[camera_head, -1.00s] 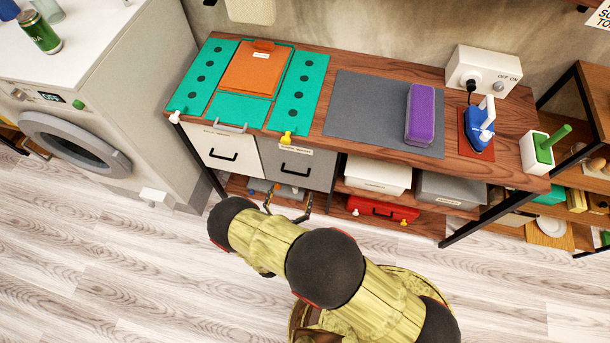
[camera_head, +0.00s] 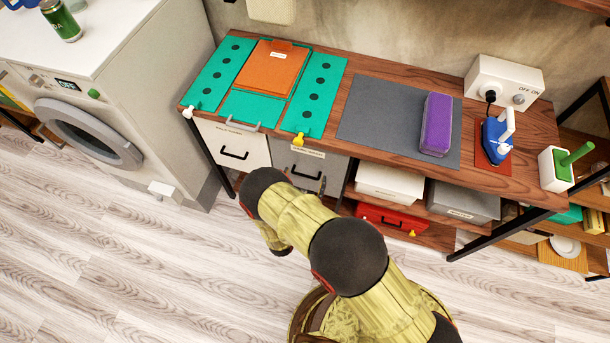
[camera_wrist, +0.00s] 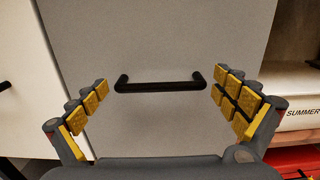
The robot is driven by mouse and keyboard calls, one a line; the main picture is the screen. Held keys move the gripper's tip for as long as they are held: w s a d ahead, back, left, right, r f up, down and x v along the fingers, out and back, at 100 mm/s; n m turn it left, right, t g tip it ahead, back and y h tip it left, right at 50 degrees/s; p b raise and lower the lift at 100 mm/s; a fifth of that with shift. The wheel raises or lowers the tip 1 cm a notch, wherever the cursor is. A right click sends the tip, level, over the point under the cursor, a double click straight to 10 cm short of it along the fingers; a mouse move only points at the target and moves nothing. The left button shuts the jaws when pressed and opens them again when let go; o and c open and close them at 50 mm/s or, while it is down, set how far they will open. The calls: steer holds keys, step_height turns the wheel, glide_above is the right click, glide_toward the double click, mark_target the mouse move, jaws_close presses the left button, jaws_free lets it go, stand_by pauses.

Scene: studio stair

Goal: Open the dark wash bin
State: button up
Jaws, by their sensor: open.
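The dark wash bin is the grey front (camera_head: 285,158) under the worktop, beside a white bin front (camera_head: 222,137); its label sits at its top edge. In the wrist view the grey front (camera_wrist: 160,45) fills the middle and looks closed. Its black bar handle (camera_wrist: 160,86) runs level across it. My gripper (camera_wrist: 160,95) is open, with one yellow-padded finger on each side of the handle, apart from it. In the head view my arm hides part of the grey front, and the gripper is mostly hidden behind the arm.
A white box (camera_head: 390,184), a grey box (camera_head: 464,203) and a red case (camera_head: 392,222) sit on shelves to the right. The washing machine (camera_head: 95,140) stands at the left. The wood floor (camera_head: 130,260) in front is clear.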

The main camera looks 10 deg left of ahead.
steer(key=shift+c, duration=1)
steer(key=c, duration=1.4)
steer(key=shift+c, duration=0.2)
